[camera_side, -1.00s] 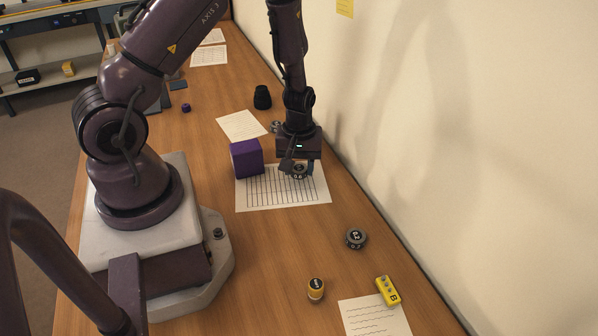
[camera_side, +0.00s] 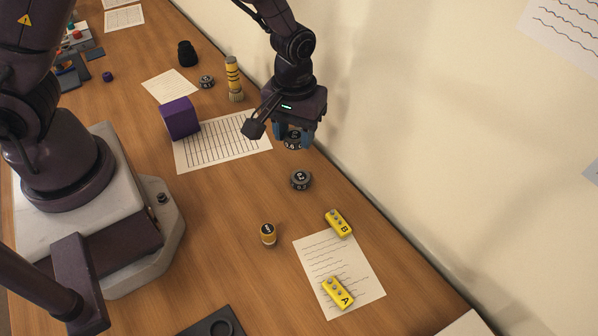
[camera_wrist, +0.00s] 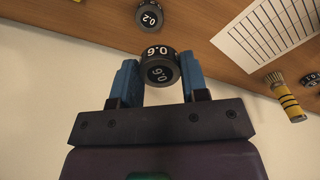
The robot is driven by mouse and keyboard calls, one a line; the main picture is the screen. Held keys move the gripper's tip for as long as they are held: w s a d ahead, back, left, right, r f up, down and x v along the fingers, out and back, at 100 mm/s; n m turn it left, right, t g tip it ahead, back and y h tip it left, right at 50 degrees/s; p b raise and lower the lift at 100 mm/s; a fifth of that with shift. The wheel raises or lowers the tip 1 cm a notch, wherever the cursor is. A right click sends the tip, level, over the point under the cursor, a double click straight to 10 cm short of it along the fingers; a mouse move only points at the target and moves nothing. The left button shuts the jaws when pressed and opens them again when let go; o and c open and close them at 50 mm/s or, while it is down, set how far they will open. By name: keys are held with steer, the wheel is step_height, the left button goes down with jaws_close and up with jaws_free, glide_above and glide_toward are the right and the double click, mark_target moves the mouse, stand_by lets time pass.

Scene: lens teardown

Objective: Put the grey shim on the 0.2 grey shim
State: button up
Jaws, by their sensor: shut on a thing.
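My gripper (camera_side: 291,134) is shut on a dark grey round shim marked 0.6 (camera_side: 293,145), held between its blue fingers. The held shim (camera_wrist: 161,55) shows clearly in the wrist view, with 0.6 on its top and side. The 0.2 grey shim (camera_side: 301,180) sits on the wooden table, nearer the camera and just below the gripper in the side view. It also shows at the top of the wrist view (camera_wrist: 149,17), apart from the held shim. The held shim is in the air, clear of the 0.2 shim.
A lined sheet (camera_side: 222,141) and purple cube (camera_side: 180,118) lie left of the gripper. A yellow striped brush (camera_side: 234,78) and another round piece (camera_side: 206,82) stand behind.

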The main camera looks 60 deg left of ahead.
mark_target(301, 176)
steer(key=f, duration=0.1)
steer(key=d+f, duration=0.1)
steer(key=f, duration=0.1)
steer(key=shift+w+d+f, duration=0.1)
steer(key=shift+d+f, duration=0.2)
steer(key=shift+f, duration=2.05)
steer(key=shift+f, duration=0.2)
steer(key=o, duration=0.9)
steer(key=shift+r, duration=0.1)
